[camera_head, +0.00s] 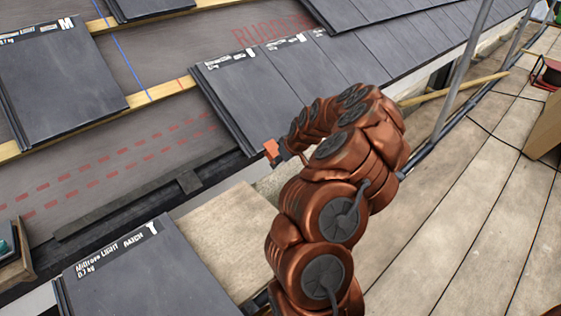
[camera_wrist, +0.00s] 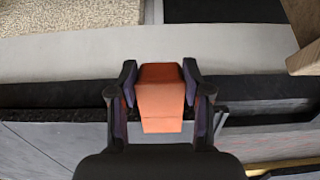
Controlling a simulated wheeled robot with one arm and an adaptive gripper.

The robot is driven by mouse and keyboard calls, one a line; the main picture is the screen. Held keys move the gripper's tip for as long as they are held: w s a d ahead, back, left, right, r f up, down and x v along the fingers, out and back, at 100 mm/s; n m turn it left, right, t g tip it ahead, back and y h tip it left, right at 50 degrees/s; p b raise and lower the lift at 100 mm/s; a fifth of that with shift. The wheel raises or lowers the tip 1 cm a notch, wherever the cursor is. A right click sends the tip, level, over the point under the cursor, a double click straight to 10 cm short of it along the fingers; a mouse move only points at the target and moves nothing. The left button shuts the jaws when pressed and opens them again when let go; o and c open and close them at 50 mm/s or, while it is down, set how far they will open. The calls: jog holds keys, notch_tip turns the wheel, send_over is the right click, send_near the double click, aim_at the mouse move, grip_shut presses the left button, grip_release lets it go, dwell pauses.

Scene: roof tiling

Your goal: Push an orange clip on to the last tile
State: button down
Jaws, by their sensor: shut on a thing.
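My gripper (camera_wrist: 160,92) is shut on an orange clip (camera_wrist: 161,97), which sits between the two dark fingertips in the wrist view. In the head view the clip (camera_head: 271,150) shows as a small orange block at the end of my copper-coloured arm. It appears beside the lower edge of a dark grey tile (camera_head: 243,100), the leftmost of the laid row. I cannot tell whether the clip touches the tile. In the wrist view, grey tile surface (camera_wrist: 35,150) lies below and left of the clip. My arm hides part of the tile row.
A separate dark tile (camera_head: 150,275) lies at the lower left by a wooden board (camera_head: 232,222). Another tile stack (camera_head: 60,75) lies on the battens (camera_head: 165,90) at the upper left. A grey pole (camera_head: 465,65) and plank walkway (camera_head: 440,225) are on the right.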

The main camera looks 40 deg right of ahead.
jog(key=shift+w+r, duration=0.35)
jog(key=shift+w, duration=0.15)
dwell(0.7)
jog(key=shift+c, duration=2.1)
grip_release()
jog(key=shift+s, duration=0.1)
jog(key=p+v, duration=0.1)
jog(key=v, duration=0.6)
